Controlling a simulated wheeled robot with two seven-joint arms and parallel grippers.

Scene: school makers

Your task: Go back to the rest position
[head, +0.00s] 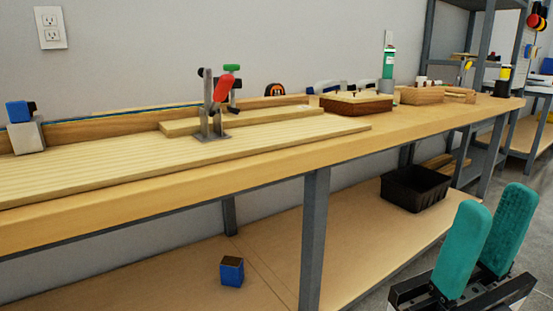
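My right gripper (486,243) shows at the lower right of the head view. Its two teal fingers point up and stand apart, with nothing between them. It is in front of the workbench, to the right of the bench's near leg, and touches nothing that I can see. My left gripper is not in the head view.
A long wooden workbench (230,175) crosses the view, with a toggle clamp (212,110) and boards on top. A blue box (231,271) and a black crate (414,189) are on its lower shelf (330,235). Metal shelving (474,40) stands at the far right.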

